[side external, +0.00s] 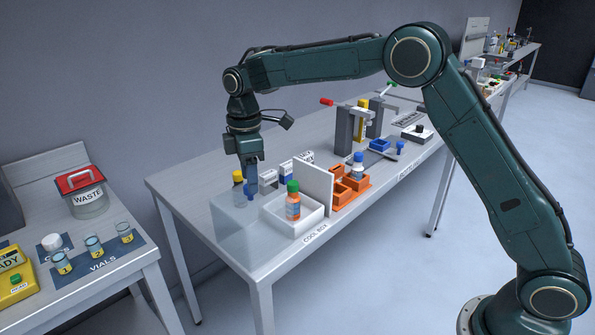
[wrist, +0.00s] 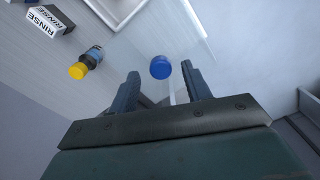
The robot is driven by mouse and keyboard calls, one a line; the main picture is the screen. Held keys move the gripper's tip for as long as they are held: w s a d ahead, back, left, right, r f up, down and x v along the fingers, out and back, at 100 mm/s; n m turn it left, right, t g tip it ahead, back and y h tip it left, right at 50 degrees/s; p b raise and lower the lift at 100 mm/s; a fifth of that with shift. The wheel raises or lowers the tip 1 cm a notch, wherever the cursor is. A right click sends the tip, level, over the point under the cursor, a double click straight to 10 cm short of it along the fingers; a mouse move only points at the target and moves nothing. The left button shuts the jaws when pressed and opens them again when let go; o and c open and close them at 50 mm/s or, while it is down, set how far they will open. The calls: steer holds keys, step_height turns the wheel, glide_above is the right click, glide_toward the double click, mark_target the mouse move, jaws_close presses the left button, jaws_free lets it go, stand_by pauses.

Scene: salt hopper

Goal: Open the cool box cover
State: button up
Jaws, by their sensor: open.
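The white cool box (side external: 275,229) stands at the near end of the bench, its top uncovered. An orange bottle with a green cap (side external: 293,205) stands inside it. A see-through cover (side external: 233,222) lies to the left of the box; it shows faintly in the wrist view (wrist: 130,45). Its round blue knob (side external: 249,192) also shows in the wrist view (wrist: 160,67). My gripper (side external: 250,178) points down just above the knob. In the wrist view its open fingers (wrist: 160,82) are on either side of the knob, with gaps visible; I cannot tell the height between them.
A yellow-capped bottle (wrist: 87,63) stands close behind my gripper, near RINSE boxes (wrist: 52,20). A white upright panel (side external: 316,184) and orange holders (side external: 348,190) are right of the cool box. A separate table with vials (side external: 93,246) is at left, across a gap.

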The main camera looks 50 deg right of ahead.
step_height(320, 180, up, 12)
steer(key=shift+r, duration=0.2)
stand_by(0.4)
steer(key=s+d+r+m+t, duration=0.2)
steer(key=s+d+r+m, duration=0.15)
steer(key=s, duration=0.55)
steer(key=s+d+r+m+t, duration=0.1)
steer(key=s+d+r+m, duration=0.25)
steer(key=s, duration=0.55)
steer(key=s+d+f+m+t, duration=0.1)
steer(key=s+f+m, duration=0.2)
steer(key=s, duration=0.6)
steer(key=s+d+f+m+t, duration=0.1)
steer(key=s+d+f+m, duration=0.1)
steer(key=s+f, duration=0.5)
steer(key=s, duration=0.2)
steer(key=shift+s+d+f+m+t, duration=0.2)
steer(key=shift+s+m+t, duration=0.1)
steer(key=shift+m, duration=0.1)
